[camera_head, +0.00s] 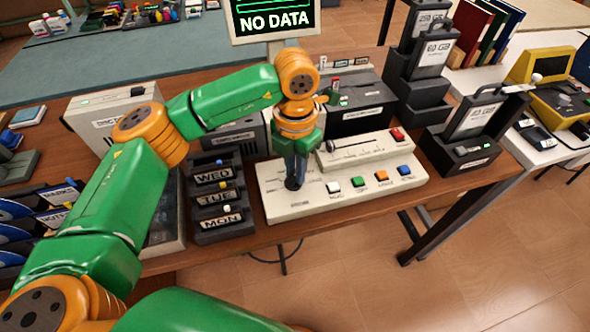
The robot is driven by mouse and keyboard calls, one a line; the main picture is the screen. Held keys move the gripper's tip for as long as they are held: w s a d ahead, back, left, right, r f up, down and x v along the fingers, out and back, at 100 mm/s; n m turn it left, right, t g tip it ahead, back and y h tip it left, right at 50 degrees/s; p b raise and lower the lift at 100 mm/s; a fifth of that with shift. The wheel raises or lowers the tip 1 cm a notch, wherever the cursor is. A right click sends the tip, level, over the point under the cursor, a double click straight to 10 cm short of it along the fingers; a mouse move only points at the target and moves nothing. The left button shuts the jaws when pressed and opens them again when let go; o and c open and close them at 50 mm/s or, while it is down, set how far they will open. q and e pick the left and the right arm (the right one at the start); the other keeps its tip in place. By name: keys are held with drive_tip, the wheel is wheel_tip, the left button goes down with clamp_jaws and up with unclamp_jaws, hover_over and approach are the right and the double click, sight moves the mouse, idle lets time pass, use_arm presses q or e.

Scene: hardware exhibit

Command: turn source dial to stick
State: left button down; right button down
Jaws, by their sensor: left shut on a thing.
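The cream control panel (275,206) lies on the wooden table, with several coloured buttons along its front right. My left gripper (293,182) points down at the panel's left part and is shut on the source dial. The gripper hides most of the dial, and I cannot read which mark it points to. My right gripper is not in view.
A rack with WED, TUE and MON labels (215,197) stands left of the panel. A box with a slider and red button (365,148) sits just behind the panel's buttons. Black holders with upright cartridges (465,150) stand to the right.

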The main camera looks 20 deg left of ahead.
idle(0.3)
use_arm(q)
drive_tip(key=c, duration=0.8)
unclamp_jaws()
wheel_tip(320, 180, up, 7)
drive_tip(key=shift+r+b, duration=0.1)
drive_tip(key=shift+b, duration=0.25)
